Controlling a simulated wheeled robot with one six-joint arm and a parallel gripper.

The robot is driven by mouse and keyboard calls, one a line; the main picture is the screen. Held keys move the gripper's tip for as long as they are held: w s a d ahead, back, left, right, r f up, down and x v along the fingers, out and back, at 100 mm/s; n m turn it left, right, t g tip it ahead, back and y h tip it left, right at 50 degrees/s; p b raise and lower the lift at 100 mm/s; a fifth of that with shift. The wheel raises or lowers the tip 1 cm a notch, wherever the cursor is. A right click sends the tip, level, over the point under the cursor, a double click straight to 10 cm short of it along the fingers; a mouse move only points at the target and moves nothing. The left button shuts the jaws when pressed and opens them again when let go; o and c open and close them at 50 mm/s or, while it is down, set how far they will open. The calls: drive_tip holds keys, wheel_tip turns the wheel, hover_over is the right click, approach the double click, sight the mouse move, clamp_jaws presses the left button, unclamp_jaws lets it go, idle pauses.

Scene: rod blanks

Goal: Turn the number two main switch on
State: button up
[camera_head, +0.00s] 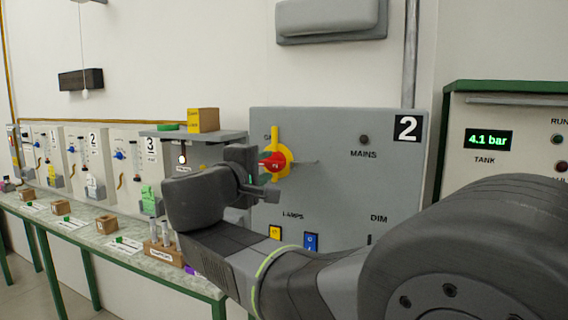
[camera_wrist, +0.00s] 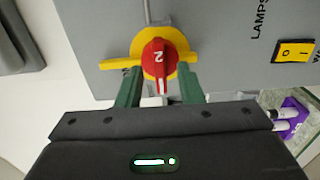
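The grey panel marked 2 (camera_head: 340,150) carries the main switch, a red rotary knob (camera_head: 277,162) on a yellow plate (camera_head: 284,148). In the wrist view the knob (camera_wrist: 158,58) bears a 2, and its white line points down toward my gripper. The yellow plate (camera_wrist: 112,64) has a bar reaching out sideways there. My gripper (camera_head: 264,180) is at the switch in the head view. In the wrist view my gripper (camera_wrist: 160,88) is open, with green fingers on either side of the knob's near end. Whether they touch it I cannot tell. Nothing is held.
Below the switch are a yellow lamp switch (camera_head: 275,232) and a blue one (camera_head: 311,241). A shelf (camera_head: 196,135) with a yellow box (camera_head: 203,120) juts out left of the panel. A bench (camera_head: 112,240) with wooden blocks runs left. A tank panel (camera_head: 500,150) stands right.

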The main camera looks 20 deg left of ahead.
drive_tip(key=shift+w, duration=0.45)
clamp_jaws()
